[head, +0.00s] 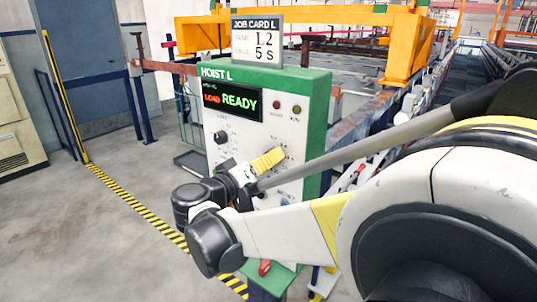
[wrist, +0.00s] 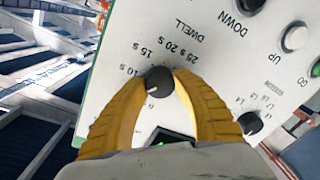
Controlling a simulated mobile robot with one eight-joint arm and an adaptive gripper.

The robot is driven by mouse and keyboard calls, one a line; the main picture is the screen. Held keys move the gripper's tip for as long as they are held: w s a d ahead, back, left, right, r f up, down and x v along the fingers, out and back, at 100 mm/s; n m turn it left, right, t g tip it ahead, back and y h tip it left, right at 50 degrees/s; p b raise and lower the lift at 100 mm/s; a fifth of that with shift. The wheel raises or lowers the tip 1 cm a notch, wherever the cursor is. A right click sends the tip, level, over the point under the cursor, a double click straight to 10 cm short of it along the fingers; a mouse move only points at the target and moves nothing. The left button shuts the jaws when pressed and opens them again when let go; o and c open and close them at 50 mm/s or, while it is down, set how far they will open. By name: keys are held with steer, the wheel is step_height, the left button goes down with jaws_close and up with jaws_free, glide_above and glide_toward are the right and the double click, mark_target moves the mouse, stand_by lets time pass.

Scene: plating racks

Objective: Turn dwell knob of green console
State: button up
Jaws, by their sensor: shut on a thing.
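The green console (head: 318,120), labelled HOIST L, has a white sloping face and a display (head: 232,103) with READY in green letters. In the wrist view the black dwell knob (wrist: 158,81) sits on the white panel below the word DWELL, with 10 s, 15 s, 20 s and 25 s marks around it. A small pale mark shows at its lower left. My gripper (wrist: 160,88) is shut on the knob, one yellow finger on each side. In the head view my gripper (head: 268,160) is at the panel and hides the knob.
A job card (head: 257,40) on top of the console shows 1.2 and 5 S. Another black knob (wrist: 250,123) and a white button (wrist: 295,38) are near my right finger. A second knob (head: 220,137) shows left of my gripper. Open floor lies to the left.

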steer(key=o, duration=1.2)
steer(key=v, duration=1.2)
steer(key=s+d+f+g+y, duration=0.1)
steer(key=s+d+f+g, duration=0.15)
steer(key=d, duration=0.65)
steer(key=s+d+f+g+y, duration=0.1)
steer(key=d+f+g+y, duration=0.2)
steer(key=d, duration=0.7)
steer(key=s+d+f+y, duration=0.2)
steer(key=s, duration=0.2)
steer(key=s+d+f+g+y, duration=0.1)
steer(key=s+d+f+y, duration=0.1)
steer(key=s, duration=0.3)
steer(key=s+d+f+y, duration=0.1)
steer(key=s+f+y, duration=0.1)
steer(key=s+f, duration=0.2)
steer(key=shift+s+d+m+g, duration=0.35)
steer(key=shift+s+d+m, duration=0.05)
steer(key=shift+s, duration=0.25)
